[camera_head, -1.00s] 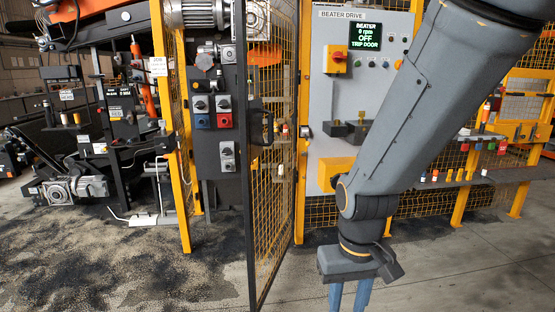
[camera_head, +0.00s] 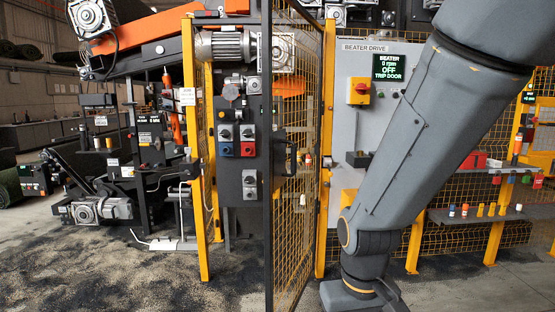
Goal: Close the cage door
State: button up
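The cage door (camera_head: 267,215) is a dark frame with yellow mesh, seen at a steep angle in the head view. It stands open, swung out towards me from the yellow post (camera_head: 326,140) on its right. The opening lies between that post and the left yellow post (camera_head: 195,150). My arm reaches down in front of the beater drive panel, to the right of the door. The wrist is at the bottom edge, and my gripper's fingers are below the picture.
The grey beater drive panel (camera_head: 378,110) reads "BEATER 0 rpm OFF TRIP DOOR". A shelf (camera_head: 485,215) with small coloured items is at right. Floor at left is open, strewn with dark granules.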

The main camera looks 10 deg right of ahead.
aim_at(274, 143)
jog(key=u, duration=0.35)
jog(key=i, duration=1)
jog(key=z, duration=0.5)
